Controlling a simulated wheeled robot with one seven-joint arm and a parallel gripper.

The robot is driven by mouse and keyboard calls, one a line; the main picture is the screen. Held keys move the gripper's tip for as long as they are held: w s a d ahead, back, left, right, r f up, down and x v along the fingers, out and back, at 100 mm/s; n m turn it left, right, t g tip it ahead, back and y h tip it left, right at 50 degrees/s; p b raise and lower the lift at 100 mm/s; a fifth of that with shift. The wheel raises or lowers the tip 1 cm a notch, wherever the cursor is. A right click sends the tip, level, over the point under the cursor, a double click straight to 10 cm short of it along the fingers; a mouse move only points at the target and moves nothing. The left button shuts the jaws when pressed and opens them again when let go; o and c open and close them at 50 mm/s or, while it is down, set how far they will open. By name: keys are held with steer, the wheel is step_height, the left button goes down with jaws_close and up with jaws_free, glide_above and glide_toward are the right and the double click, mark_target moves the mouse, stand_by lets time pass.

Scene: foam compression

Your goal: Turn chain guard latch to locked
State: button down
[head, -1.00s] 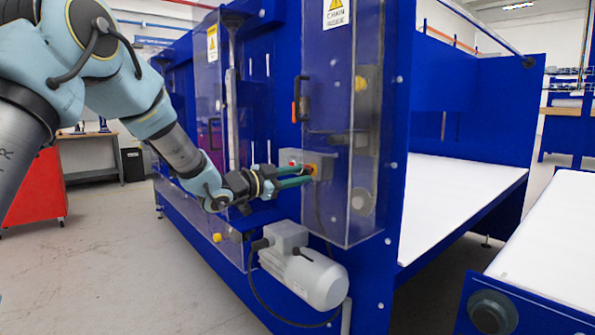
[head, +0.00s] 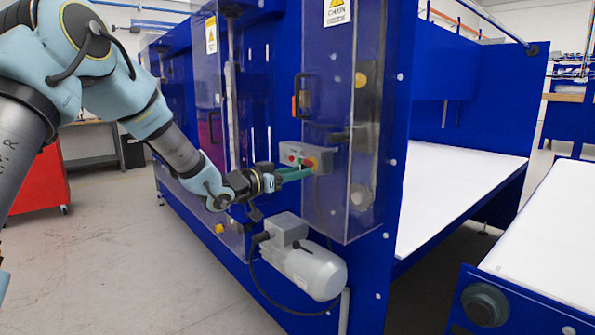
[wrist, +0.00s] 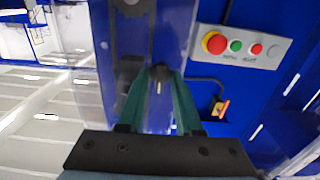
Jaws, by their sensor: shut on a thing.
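The chain guard (head: 340,205) is a tall clear cover on the blue machine, under a yellow-and-white chain warning label (head: 337,12). My gripper (head: 308,171) reaches it from the left, beside a grey button box (head: 292,155). In the wrist view, the green fingers of my gripper (wrist: 159,82) close in on a small dark latch piece (wrist: 159,74), and they are shut on it. The fingers hide the latch in the head view. Its turn angle cannot be read clearly.
The button box in the wrist view (wrist: 240,46) has red and green buttons, close to the right of my fingers. A black handle with orange (head: 301,96) is above. A grey motor (head: 305,262) juts out below. Open floor (head: 130,265) lies left.

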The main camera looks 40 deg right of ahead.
steer(key=shift+f, duration=0.1)
steer(key=c, duration=0.9)
jaws_free()
steer(key=shift+a, duration=0.1)
steer(key=a, duration=0.3)
steer(key=a+b, duration=0.1)
steer(key=a, duration=0.3)
steer(key=a+b, duration=0.1)
steer(key=a, duration=0.2)
steer(key=shift+w+a, duration=0.3)
steer(key=shift+a, duration=0.05)
steer(key=shift+w, duration=0.1)
